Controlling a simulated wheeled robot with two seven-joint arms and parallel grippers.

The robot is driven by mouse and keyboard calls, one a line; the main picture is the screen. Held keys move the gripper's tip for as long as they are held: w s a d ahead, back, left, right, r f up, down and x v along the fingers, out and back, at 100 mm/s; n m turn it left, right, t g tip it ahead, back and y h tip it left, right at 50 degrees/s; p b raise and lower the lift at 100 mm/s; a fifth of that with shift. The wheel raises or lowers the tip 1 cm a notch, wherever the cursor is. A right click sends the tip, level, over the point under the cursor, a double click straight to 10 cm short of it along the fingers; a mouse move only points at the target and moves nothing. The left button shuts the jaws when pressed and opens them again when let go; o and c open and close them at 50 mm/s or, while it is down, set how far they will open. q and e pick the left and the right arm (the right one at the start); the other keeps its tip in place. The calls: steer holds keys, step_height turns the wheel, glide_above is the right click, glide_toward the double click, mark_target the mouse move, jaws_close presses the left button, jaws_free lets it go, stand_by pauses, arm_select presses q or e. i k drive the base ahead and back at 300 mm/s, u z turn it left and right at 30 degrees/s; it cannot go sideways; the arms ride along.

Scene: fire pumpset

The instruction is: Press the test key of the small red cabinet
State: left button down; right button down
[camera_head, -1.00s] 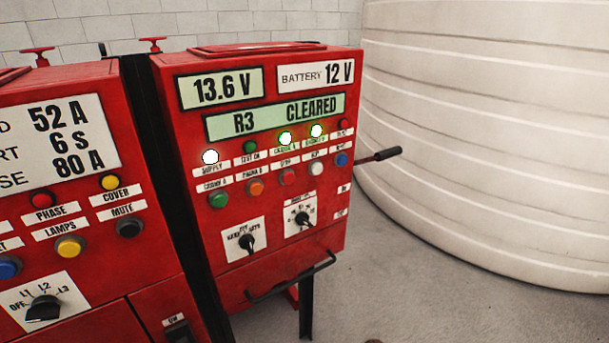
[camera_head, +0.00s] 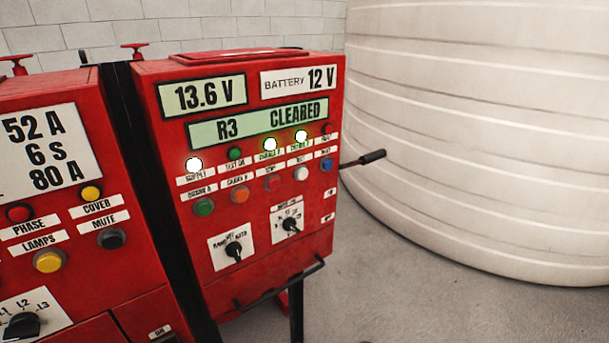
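The small red cabinet (camera_head: 250,240) stands in the middle of the view, its front facing me at a slant. Its lower button row holds green (camera_head: 204,207), orange (camera_head: 239,195), red (camera_head: 272,183), white (camera_head: 301,173) and blue (camera_head: 326,165) keys, with small labels above them. The label above the white key seems to read TEST, though it is blurred. Above the row, three lamps glow white, and the green lamp (camera_head: 235,153) labelled TEST ON looks dark. The display (camera_head: 258,122) reads R3 CLEARED. Neither gripper is in view.
A larger red cabinet (camera_head: 95,285) stands close at the left. A dark-handled lever (camera_head: 362,159) sticks out from the small cabinet's right side, and a bar handle (camera_head: 280,283) crosses its lower front. A big white tank (camera_head: 470,140) fills the right. Grey floor is free in front.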

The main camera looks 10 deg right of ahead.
mark_target(303, 173)
steer(key=k, duration=1.35)
steer(key=u, duration=0.75)
steer(key=i, duration=1.5)
steer(key=z, duration=0.55)
